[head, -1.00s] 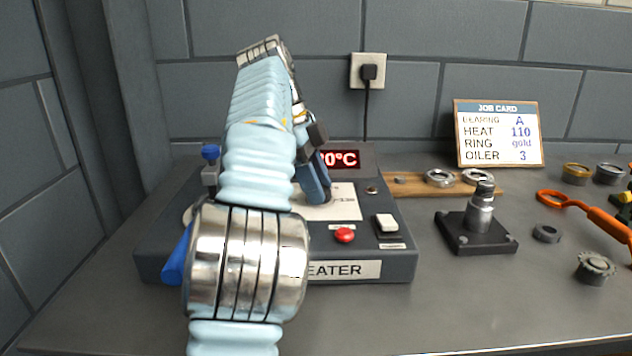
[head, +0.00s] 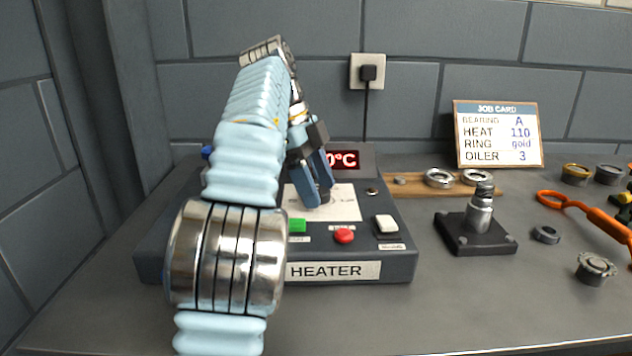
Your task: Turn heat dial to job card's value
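The job card (head: 498,134) stands against the back wall and reads HEAT 110. The heater (head: 400,262) is a dark grey box with a white dial plate (head: 345,205) on top. Its red display (head: 345,160) is partly covered by my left gripper; only "0°C" shows. My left gripper (head: 320,203) points down over the dial plate, its two blue fingers apart. A dark part, likely the heat dial, shows only slightly at the fingertips; I cannot tell whether they touch it. My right gripper is not in view.
A green button (head: 298,226), a red button (head: 344,236) and a white switch (head: 386,225) sit on the heater's front. To the right are a black post stand (head: 476,240), metal rings (head: 439,178) on a wooden board, and an orange tool (head: 590,215).

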